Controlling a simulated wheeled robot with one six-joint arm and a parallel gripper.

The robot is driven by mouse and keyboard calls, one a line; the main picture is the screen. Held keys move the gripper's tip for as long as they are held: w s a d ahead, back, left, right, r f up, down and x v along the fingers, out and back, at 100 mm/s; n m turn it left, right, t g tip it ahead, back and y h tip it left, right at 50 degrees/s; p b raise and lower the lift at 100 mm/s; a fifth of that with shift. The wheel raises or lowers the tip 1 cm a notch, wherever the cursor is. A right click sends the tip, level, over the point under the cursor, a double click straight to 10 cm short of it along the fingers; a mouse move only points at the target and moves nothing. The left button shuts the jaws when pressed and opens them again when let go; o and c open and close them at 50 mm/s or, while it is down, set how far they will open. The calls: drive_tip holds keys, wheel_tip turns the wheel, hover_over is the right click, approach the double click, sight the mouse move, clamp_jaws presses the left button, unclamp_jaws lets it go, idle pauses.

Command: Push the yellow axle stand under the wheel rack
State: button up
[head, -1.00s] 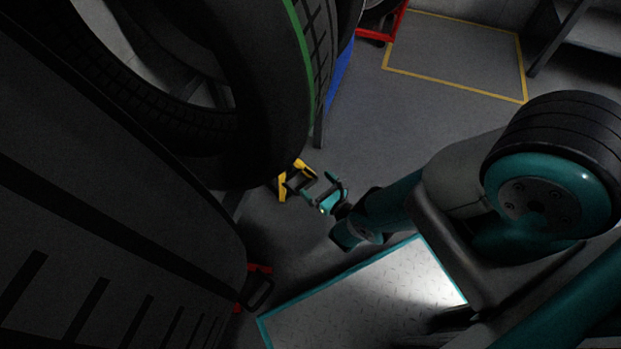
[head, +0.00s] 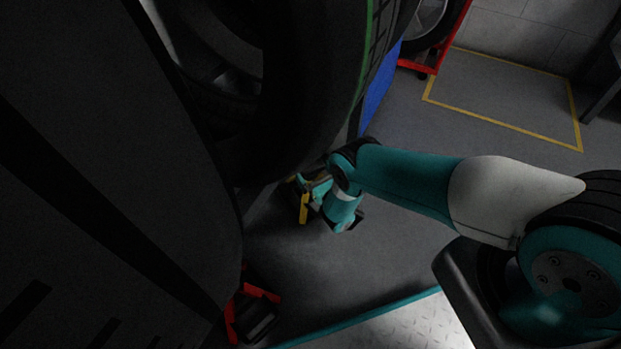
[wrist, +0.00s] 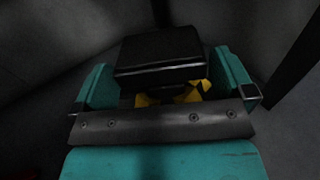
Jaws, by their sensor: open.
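The yellow axle stand (head: 304,208) is on the floor at the edge of the big dark tyres, partly hidden by my arm in the head view. In the wrist view its black top (wrist: 158,55) and some yellow frame (wrist: 185,95) show between my fingers. My gripper (wrist: 165,78) is open, with one teal finger on each side of the stand; I cannot tell whether they touch it. In the head view my gripper (head: 312,186) is low beside the stand. The wheel rack shows mostly as its tyres (head: 310,90); its lower frame is dark and mostly hidden.
A red stand (head: 250,310) is on the floor nearer me at lower left. A blue panel (head: 380,92) stands behind the tyre. A red frame (head: 450,40) with a wheel is at the back. A yellow-outlined floor area (head: 500,95) is clear. A teal-edged metal plate (head: 420,325) lies in front.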

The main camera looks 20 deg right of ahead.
drive_tip(key=shift+b+x, duration=0.9)
drive_tip(key=shift+b, duration=0.2)
drive_tip(key=shift+w, duration=0.1)
